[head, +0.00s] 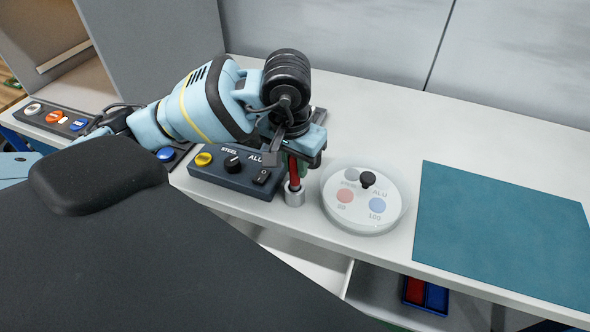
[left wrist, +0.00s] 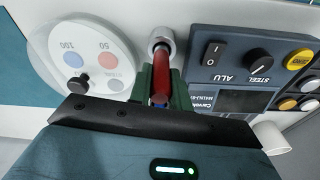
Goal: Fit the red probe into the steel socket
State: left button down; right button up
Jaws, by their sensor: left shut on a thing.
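The red probe (head: 294,172) is held upright by my left gripper (head: 292,153), whose fingers are shut on it. The steel socket (head: 295,195) is a short silver cylinder on the bench, directly below the probe. The probe's lower end meets the socket's mouth; I cannot tell how deep it sits. In the left wrist view the probe (left wrist: 162,76) runs from between the green fingers (left wrist: 160,92) to the socket (left wrist: 161,38), its end overlapping the opening. My right gripper is not in view.
A dark control box (head: 234,172) with a STEEL/ALU knob stands left of the socket. A round translucent dial (head: 362,213) with a black knob stands close on the right. A teal mat (head: 505,230) lies farther right. The bench behind is clear.

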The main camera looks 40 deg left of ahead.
pick_arm(q)
jog(key=shift+f, duration=1.2)
jog(key=shift+f, duration=0.3)
jog(key=c, duration=1.3)
grip_release()
jog(key=shift+r, duration=0.1)
notch_tip(320, 180, up, 12)
jog(key=s, duration=0.1)
jog(key=shift+s+r+p, duration=0.15)
jog(key=shift+s+p, duration=0.1)
jog(key=shift+p, duration=0.05)
